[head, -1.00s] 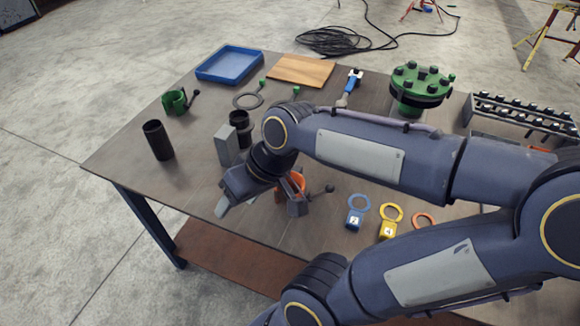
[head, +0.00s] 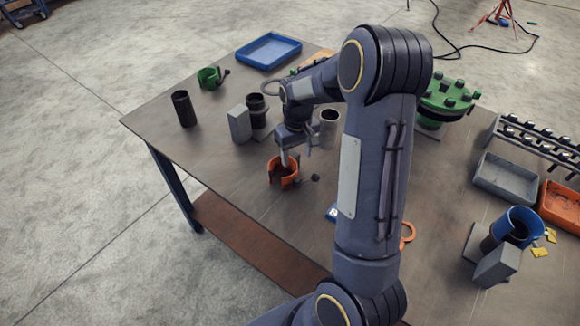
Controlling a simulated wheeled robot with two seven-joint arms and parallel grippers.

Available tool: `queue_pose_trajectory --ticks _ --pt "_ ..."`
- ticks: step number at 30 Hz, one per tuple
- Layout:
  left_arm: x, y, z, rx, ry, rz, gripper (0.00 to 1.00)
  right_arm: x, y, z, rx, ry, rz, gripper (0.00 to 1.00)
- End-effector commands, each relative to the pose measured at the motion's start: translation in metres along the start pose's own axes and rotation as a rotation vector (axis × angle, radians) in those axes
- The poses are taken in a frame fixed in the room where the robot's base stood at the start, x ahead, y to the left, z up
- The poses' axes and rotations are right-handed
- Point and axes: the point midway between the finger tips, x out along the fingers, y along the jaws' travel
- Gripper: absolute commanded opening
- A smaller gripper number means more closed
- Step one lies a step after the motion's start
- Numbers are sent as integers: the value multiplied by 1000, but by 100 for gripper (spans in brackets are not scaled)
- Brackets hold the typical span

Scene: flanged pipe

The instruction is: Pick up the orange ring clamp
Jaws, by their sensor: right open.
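The orange ring clamp (head: 275,177) stands on the table in the head view, with a dark handle sticking out on its right side. My right gripper (head: 296,157) points down just above and behind the clamp. Its jaws are open, and one finger overlaps the clamp's upper edge in the picture. I cannot tell whether it touches. The clamp's far side is partly hidden by the finger. My left gripper is not in view.
A grey block (head: 239,125), a dark cylinder (head: 184,109) and a green clamp (head: 208,78) stand left and behind. A blue tray (head: 269,50) lies at the back. A blue clamp (head: 517,222) around a pipe stands at right. The table's front left is clear.

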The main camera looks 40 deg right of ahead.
Motion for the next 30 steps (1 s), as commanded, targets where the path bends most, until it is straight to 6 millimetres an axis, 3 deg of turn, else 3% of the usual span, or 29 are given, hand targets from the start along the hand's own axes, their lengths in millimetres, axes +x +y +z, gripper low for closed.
queue_pose_trajectory --ticks 6,15,27,30 --pt "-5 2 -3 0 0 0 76 30 0 0 0 -3 0 57" --pt "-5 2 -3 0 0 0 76 35 0 0 0 0 -1 55" --pt "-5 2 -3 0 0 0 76 34 0 0 0 1 -1 3" --pt "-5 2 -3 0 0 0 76 34 0 -1 0 1 -1 0"
